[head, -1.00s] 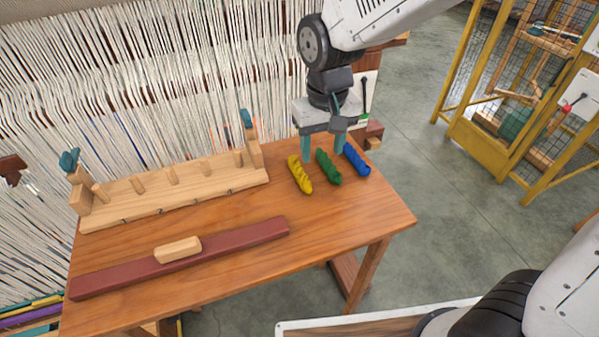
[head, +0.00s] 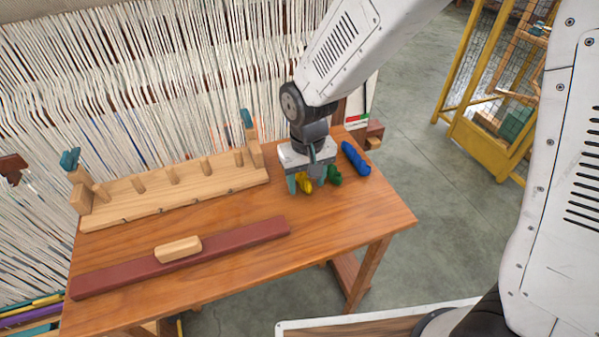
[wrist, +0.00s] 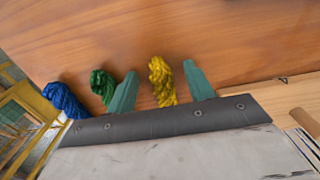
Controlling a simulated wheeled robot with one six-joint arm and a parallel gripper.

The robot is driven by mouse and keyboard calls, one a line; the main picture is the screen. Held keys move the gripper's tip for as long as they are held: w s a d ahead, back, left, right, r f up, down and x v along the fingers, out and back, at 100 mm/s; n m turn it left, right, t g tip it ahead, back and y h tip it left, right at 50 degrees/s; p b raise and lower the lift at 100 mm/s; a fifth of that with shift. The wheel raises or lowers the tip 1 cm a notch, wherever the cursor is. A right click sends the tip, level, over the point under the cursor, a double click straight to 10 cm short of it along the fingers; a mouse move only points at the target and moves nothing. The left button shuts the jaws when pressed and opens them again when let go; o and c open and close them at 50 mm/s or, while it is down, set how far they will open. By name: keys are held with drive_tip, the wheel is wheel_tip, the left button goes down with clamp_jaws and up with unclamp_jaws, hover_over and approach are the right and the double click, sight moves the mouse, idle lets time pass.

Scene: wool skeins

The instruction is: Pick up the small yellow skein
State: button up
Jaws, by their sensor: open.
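The small yellow skein (head: 305,186) lies on the wooden table, mostly hidden behind my gripper in the head view. In the wrist view the yellow skein (wrist: 162,82) lies between the two teal fingers of my gripper (wrist: 158,88), with gaps on both sides. My gripper (head: 306,184) is open and low over the table, its fingers on either side of the yellow skein. The green skein (head: 334,175) lies just outside one finger; it also shows in the wrist view (wrist: 103,84). The blue skein (head: 356,158) lies farther right.
A wooden peg rack (head: 205,182) stands at the back left of the table (head: 240,265). A dark red bar (head: 235,238) with a pale wooden block (head: 178,249) on it lies in front. A loom with white threads (head: 150,80) stands behind. The table's front right is clear.

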drive_tip(key=c, duration=1)
drive_tip(key=shift+c, duration=0.2)
drive_tip(key=shift+r, duration=0.2)
